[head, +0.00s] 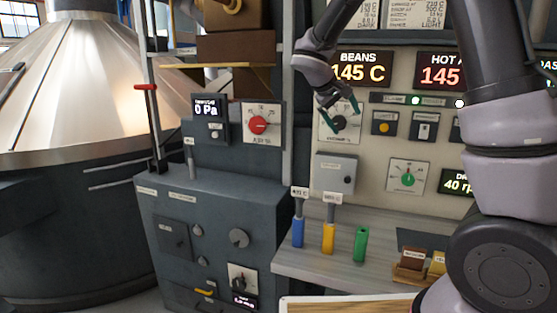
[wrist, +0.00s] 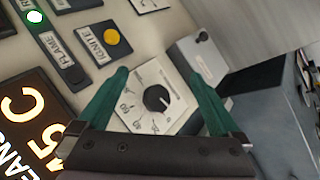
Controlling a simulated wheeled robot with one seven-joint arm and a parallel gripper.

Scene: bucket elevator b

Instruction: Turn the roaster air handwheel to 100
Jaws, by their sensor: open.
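A red round handwheel (head: 258,125) sits on a white square dial on the dark cabinet, with a small label below that seems to read AIR. Its exact setting is too small to read. My gripper (head: 340,110) is to its right, in front of another white dial with a black knob (head: 338,123). In the wrist view my open green fingers (wrist: 158,75) appear on either side of that black knob (wrist: 157,99), with nothing held. Contact with the knob cannot be told. The red handwheel does not show clearly in the wrist view.
A grey box (head: 336,172) juts out below the black knob. A shelf (head: 320,262) holds blue, yellow and green cylinders. A pressure display (head: 210,110) stands left of the red handwheel. An upright post (head: 288,80) stands between the two dials.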

